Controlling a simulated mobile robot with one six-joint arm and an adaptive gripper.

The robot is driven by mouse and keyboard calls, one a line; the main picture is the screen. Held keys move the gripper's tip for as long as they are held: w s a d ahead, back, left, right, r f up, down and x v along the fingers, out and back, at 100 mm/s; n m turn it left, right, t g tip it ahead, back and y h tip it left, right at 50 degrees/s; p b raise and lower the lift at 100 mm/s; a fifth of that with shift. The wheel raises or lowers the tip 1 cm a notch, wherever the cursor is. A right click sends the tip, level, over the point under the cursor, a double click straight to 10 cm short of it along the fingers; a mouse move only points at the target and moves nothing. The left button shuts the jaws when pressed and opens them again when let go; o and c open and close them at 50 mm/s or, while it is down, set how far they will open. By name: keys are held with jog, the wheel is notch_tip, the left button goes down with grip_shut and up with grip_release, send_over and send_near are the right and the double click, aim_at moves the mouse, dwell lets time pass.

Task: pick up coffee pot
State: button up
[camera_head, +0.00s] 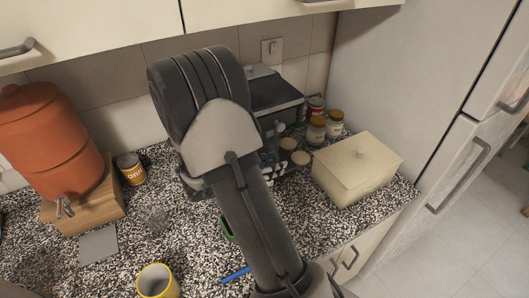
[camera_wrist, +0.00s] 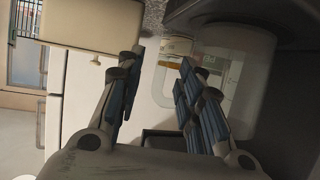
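The coffee pot (camera_wrist: 238,75) looks like a clear glass carafe in the wrist view, right of centre, under a dark round part of a machine. A pale loop that looks like its handle (camera_wrist: 160,88) shows between my fingers. My gripper (camera_wrist: 162,60) is open, with one finger on each side of that loop; I cannot tell whether either finger touches it. In the head view my arm covers the pot and my fingers. A black coffee machine (camera_head: 274,95) stands partly hidden behind my arm.
Several jars (camera_head: 316,130) stand right of the machine, with a cream lidded box (camera_head: 350,180) in front. An orange dispenser (camera_head: 45,140) on a wooden stand (camera_head: 85,212), a can (camera_head: 131,170) and a yellow mug (camera_head: 156,284) are at left. Cupboards (camera_head: 90,25) hang above.

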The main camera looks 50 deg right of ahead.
jog(key=shift+c, duration=0.3)
grip_shut()
dwell(0.6)
